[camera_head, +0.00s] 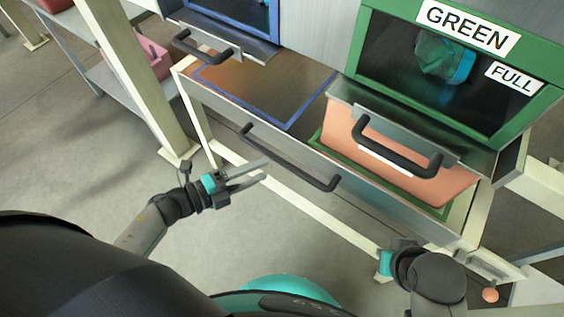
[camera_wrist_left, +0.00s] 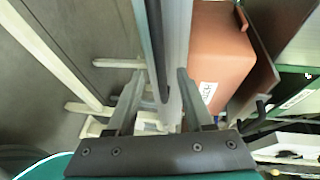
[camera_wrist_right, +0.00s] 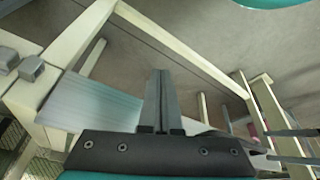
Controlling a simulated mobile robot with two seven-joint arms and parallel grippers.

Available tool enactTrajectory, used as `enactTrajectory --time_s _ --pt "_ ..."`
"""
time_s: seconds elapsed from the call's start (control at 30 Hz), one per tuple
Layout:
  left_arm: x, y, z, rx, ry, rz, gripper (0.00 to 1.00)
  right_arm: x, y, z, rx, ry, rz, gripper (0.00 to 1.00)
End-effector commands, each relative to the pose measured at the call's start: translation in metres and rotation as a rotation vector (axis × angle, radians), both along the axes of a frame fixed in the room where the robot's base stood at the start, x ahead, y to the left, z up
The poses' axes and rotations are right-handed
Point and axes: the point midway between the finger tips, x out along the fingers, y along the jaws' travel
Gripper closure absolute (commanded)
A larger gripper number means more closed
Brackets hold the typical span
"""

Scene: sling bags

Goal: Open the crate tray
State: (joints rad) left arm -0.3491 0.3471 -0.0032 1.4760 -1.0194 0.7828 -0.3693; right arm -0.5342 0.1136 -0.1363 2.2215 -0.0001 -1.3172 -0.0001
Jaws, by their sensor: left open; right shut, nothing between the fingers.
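The crate tray (camera_head: 262,86) is a wide metal shelf with blue and green outlines and a long black handle (camera_head: 290,160) along its front. It is level under the bins. An orange crate (camera_head: 385,165) sits in its green outline; the blue outline is empty. My left gripper (camera_head: 267,169) is open, fingertips close to the handle's left half. In the left wrist view the dark handle bar (camera_wrist_left: 156,50) appears between the fingertips; contact cannot be told. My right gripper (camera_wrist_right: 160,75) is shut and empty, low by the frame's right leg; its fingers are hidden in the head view.
A green bin (camera_head: 455,85) labelled GREEN and FULL stands above the crate. A blue-edged bin (camera_head: 222,40) is left of it, with its own handle. A pale frame post (camera_head: 128,70) stands at left. Open floor (camera_head: 60,150) lies left. A small orange ball (camera_head: 490,295) is at lower right.

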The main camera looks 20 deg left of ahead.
Motion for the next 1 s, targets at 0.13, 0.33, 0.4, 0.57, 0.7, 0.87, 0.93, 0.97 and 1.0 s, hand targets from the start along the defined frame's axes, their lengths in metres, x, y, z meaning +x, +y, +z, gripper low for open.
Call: enactTrajectory --time_s 0.13,0.33,0.4,0.57,0.7,0.87,0.93,0.97,1.0 --pt "0.022 -0.02 -0.007 -0.002 -0.002 0.0 0.48 0.0 0.0 0.015 0.003 -0.025 -0.001 1.0" --pt "0.041 -0.038 -0.012 -0.002 0.001 0.0 0.48 -0.001 0.0 0.032 0.006 -0.048 -0.001 1.0" --pt "0.046 -0.042 -0.013 -0.001 0.001 0.001 0.48 -0.001 0.0 0.036 0.006 -0.054 -0.001 1.0" --pt "0.051 -0.047 -0.013 -0.001 0.001 0.001 0.48 -0.002 -0.001 0.041 0.007 -0.059 -0.002 1.0" --pt "0.051 -0.047 -0.013 -0.001 0.002 0.001 0.48 -0.002 -0.001 0.042 0.007 -0.059 -0.002 1.0" --pt "0.051 -0.047 -0.013 -0.001 0.002 0.001 0.51 -0.002 -0.001 0.042 0.007 -0.059 -0.002 1.0" --pt "0.051 -0.047 -0.013 -0.001 0.002 0.001 0.59 -0.002 -0.001 0.042 0.007 -0.059 -0.002 1.0" --pt "0.051 -0.047 -0.013 -0.001 0.002 0.001 0.62 -0.002 -0.001 0.042 0.007 -0.059 -0.002 1.0" --pt "0.051 -0.047 -0.013 -0.001 0.002 0.001 0.67 -0.002 -0.001 0.042 0.007 -0.059 -0.002 1.0"
